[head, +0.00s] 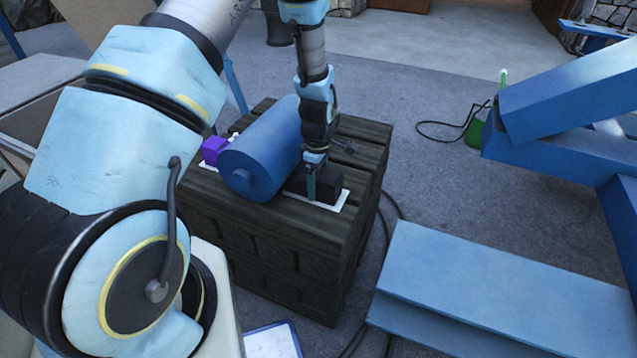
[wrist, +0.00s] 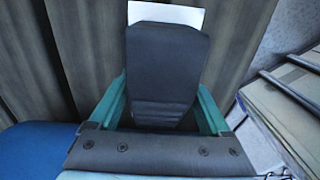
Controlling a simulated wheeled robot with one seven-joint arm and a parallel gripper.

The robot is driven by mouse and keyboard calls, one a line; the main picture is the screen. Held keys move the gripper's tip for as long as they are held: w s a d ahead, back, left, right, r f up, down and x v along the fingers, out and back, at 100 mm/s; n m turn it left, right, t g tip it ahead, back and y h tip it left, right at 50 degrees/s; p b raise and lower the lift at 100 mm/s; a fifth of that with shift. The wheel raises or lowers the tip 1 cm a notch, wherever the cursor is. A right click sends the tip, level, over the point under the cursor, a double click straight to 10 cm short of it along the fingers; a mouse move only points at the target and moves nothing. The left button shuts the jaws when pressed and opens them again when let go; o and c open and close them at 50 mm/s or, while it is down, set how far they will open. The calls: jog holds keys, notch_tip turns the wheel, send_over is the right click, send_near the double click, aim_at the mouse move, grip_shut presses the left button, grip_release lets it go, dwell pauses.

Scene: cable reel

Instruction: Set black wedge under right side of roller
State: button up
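The roller (head: 262,150) is a blue cylinder lying on a dark wooden slatted block. The black wedge (head: 328,191) sits at its right side on a white patch (head: 343,204); I cannot tell whether the wedge touches the roller. My gripper (head: 311,186) points down at the wedge. In the wrist view the wedge (wrist: 166,62) lies between the teal fingers of my gripper (wrist: 163,98). The fingertips are close along both its sides, and whether they press on it is unclear. A blue surface, likely the roller (wrist: 38,150), shows at lower left.
A purple block (head: 212,149) is at the roller's left side. The wooden block (head: 290,240) has open floor behind it. Blue beams (head: 500,290) lie at the right, with a dark cable on the floor between. A green object (head: 475,130) stands farther back.

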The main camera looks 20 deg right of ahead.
jog(key=shift+o, duration=1.2)
notch_tip(320, 180, up, 11)
jog(key=a+r+m+p, duration=0.4)
jog(key=a+r+m, duration=0.1)
jog(key=a+r, duration=1)
jog(key=s+a+r+m+p, duration=0.1)
jog(key=s+a+r+m, duration=0.1)
jog(key=a, duration=0.4)
jog(key=s+a+r+m+t+p, duration=0.1)
jog(key=s+a+r+m+p, duration=0.1)
jog(key=a, duration=0.4)
jog(key=shift+s+a+r+m+t, duration=0.3)
jog(key=shift+s+r+m, duration=0.55)
jog(key=shift+s, duration=0.4)
